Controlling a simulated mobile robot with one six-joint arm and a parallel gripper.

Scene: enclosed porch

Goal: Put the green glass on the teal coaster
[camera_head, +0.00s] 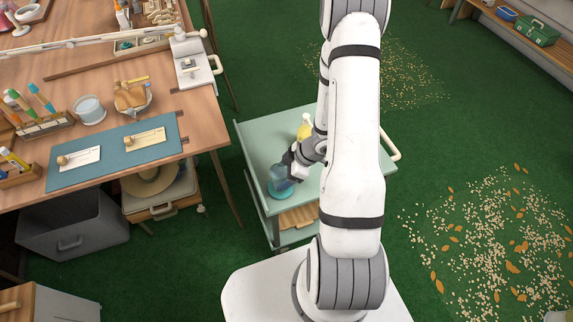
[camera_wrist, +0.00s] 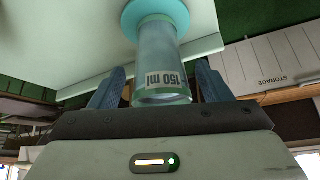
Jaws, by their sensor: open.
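In the head view the glass (camera_head: 279,174) and the coaster (camera_head: 281,193) are near the front left corner of the green cart top. My gripper (camera_wrist: 160,85) is open, with one blue-grey finger on each side of the glass. Gaps show between the fingers and the glass in the wrist view. In the head view my gripper (camera_head: 293,166) partly hides the glass, coming from the right.
The cart (camera_head: 262,136) also bears a yellow bottle (camera_head: 304,127) behind my gripper, partly hidden by my arm. The cart's back left is clear.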

